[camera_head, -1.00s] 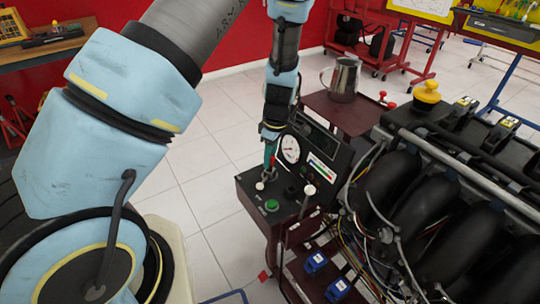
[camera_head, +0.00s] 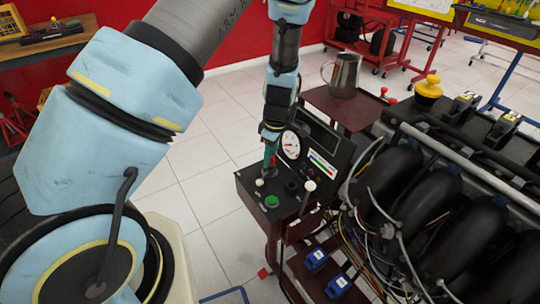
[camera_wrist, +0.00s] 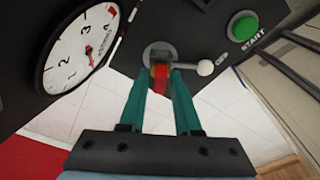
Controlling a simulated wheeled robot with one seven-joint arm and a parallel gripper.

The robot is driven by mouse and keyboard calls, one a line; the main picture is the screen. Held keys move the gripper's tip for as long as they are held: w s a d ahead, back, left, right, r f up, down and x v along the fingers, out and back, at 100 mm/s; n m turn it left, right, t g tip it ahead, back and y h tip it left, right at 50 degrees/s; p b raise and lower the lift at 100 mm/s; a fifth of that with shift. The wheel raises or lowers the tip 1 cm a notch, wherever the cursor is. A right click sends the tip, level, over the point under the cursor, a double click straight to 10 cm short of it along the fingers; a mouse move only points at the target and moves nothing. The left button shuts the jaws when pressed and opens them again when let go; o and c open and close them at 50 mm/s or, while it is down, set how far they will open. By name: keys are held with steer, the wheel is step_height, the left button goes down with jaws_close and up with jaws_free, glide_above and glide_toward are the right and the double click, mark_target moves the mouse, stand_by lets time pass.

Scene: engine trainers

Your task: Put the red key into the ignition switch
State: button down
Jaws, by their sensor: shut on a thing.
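My gripper (camera_wrist: 160,85) is shut on the red key (camera_wrist: 161,76), which shows as a small red and brown piece between the two teal fingertips in the wrist view. The key is right in front of the round grey ignition switch (camera_wrist: 158,50) on the black panel. The fingertips cover the key's far end, so I cannot tell how far it sits in the switch.
A white-knobbed lever (camera_wrist: 205,68) sits close right of the fingertips in the wrist view. A green START button (camera_wrist: 243,26) and a round gauge (camera_wrist: 82,45) are nearby. In the head view the engine (camera_head: 435,190) with loose wires stands right; a metal pitcher (camera_head: 344,76) stands behind.

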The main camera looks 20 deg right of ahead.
steer(key=shift+f, duration=0.15)
steer(key=shift+c, duration=1)
jaws_free()
steer(key=shift+r+p, duration=1.35)
steer(key=shift+r, duration=0.15)
steer(key=shift+r, duration=0.15)
steer(key=shift+r+p, duration=2.1)
steer(key=shift+r, duration=0.3)
